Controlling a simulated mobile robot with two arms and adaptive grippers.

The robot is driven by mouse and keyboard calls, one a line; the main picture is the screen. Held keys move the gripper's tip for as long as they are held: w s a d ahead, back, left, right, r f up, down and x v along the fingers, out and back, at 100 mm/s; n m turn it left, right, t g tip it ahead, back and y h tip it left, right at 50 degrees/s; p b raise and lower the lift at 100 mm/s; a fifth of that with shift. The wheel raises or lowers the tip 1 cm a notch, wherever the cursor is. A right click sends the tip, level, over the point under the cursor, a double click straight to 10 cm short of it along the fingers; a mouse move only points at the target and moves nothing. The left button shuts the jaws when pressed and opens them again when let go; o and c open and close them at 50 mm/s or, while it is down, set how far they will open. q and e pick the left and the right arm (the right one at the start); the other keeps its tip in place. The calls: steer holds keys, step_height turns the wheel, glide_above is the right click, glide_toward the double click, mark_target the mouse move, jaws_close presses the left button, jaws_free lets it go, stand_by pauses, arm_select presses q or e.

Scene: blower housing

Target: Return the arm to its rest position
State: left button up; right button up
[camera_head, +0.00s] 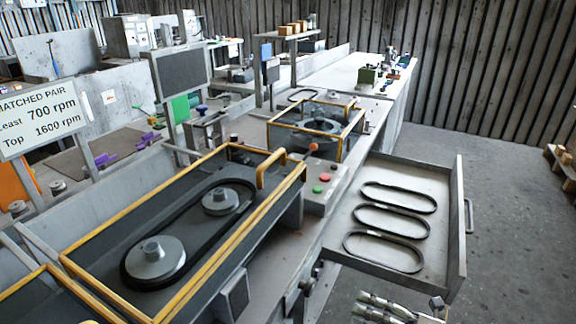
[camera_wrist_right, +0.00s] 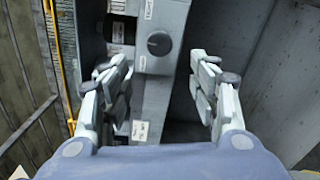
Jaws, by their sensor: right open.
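My right gripper (camera_head: 385,308) shows at the bottom edge of the head view, below the front of the open drawer. In the right wrist view my right gripper (camera_wrist_right: 160,85) has its two fingers spread wide apart with nothing between them. Beyond the fingers is a grey panel with a dark round knob (camera_wrist_right: 159,43) and small labels. I cannot tell whether any fingertip touches the panel. My left gripper is not in view.
An open drawer (camera_head: 440,185) with three black belts (camera_head: 398,197) juts out to the right. A yellow-edged housing (camera_head: 215,240) holds two pulleys with a belt around them. A control box (camera_head: 322,195) has coloured buttons.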

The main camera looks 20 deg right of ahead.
steer(key=d+f+m+t+h, duration=0.1)
steer(key=d+f+m+h, duration=0.3)
steer(key=f+m, duration=0.3)
steer(key=d+f+m+h, duration=0.3)
steer(key=f+m+h, duration=0.15)
steer(key=f, duration=0.55)
steer(key=s+f+m+g+h, duration=0.2)
steer(key=s+f+m, duration=0.1)
steer(key=f, duration=0.4)
steer(key=s+f+m+g+h, duration=0.1)
steer(key=s+f+m, duration=0.1)
steer(key=f+m, duration=0.35)
steer(key=s+a+f+m+g, duration=0.3)
steer(key=s+a+f+g, duration=0.2)
steer(key=s+f, duration=0.5)
steer(key=s+a+f+m+g+p, duration=0.1)
steer(key=s+a+f+m+g, duration=0.2)
steer(key=s+a+f, duration=0.6)
steer(key=s+f+g, duration=0.2)
steer(key=s, duration=0.3)
steer(key=shift+s+a+m+p, duration=0.15)
steer(key=shift+s+m+p, duration=0.15)
steer(key=shift+s, duration=0.1)
steer(key=shift+f+h, duration=0.1)
steer(key=shift+h, duration=0.15)
